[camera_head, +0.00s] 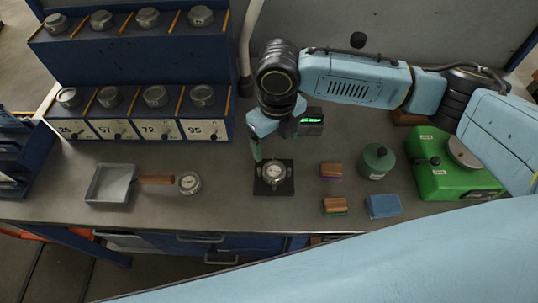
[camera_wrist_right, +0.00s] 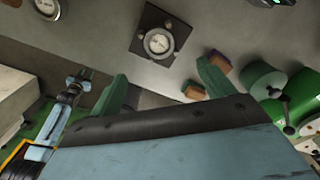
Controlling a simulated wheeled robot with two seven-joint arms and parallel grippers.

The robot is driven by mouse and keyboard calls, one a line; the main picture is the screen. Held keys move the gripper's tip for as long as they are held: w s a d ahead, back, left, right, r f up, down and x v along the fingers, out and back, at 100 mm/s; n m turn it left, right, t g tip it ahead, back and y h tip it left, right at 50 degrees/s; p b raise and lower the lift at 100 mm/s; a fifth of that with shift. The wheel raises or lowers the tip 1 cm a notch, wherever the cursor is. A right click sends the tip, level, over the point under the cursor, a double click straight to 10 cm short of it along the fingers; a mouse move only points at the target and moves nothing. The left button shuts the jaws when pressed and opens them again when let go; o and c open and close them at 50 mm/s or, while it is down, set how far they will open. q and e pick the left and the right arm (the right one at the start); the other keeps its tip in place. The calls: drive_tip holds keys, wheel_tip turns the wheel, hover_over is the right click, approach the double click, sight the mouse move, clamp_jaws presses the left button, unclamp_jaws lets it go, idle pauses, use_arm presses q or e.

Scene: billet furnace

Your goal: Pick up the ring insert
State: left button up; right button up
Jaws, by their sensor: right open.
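A round metal piece with a pale, dial-like face (camera_head: 274,174) sits on a dark square plate (camera_head: 260,188); it may be the ring insert. In the right wrist view the round piece (camera_wrist_right: 158,42) and plate (camera_wrist_right: 147,18) lie beyond the fingertips. A similar round piece (camera_head: 189,183) lies on the bench to the left, beside a wooden handle. My right gripper (camera_head: 271,145) is just above and behind the plate, with its green fingers spread apart and nothing between them (camera_wrist_right: 162,82).
A blue rack (camera_head: 130,65) of round metal pieces stands at the back left. A shallow pan (camera_head: 110,183) lies at left. Wood-topped brushes (camera_head: 332,170), a blue block (camera_head: 383,206), a green round container (camera_head: 378,160) and a green box (camera_head: 430,185) stand to the right.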

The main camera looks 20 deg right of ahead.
hover_over(274, 170)
drive_tip(key=f, duration=0.7)
drive_tip(key=shift+s+d, duration=0.1)
drive_tip(key=shift+s, duration=0.25)
wheel_tip(274, 170, down, 2)
drive_tip(key=shift+w, duration=0.15)
drive_tip(key=f, duration=0.3)
drive_tip(key=shift+w+f, duration=0.2)
drive_tip(key=shift+f, duration=0.2)
drive_tip(key=shift+c, duration=0.7)
use_arm(q)
drive_tip(key=shift+g, duration=0.4)
drive_tip(key=s, duration=0.4)
drive_tip(key=shift+s+r, duration=0.1)
drive_tip(key=shift+s, duration=0.3)
use_arm(e)
drive_tip(key=c, duration=1.4)
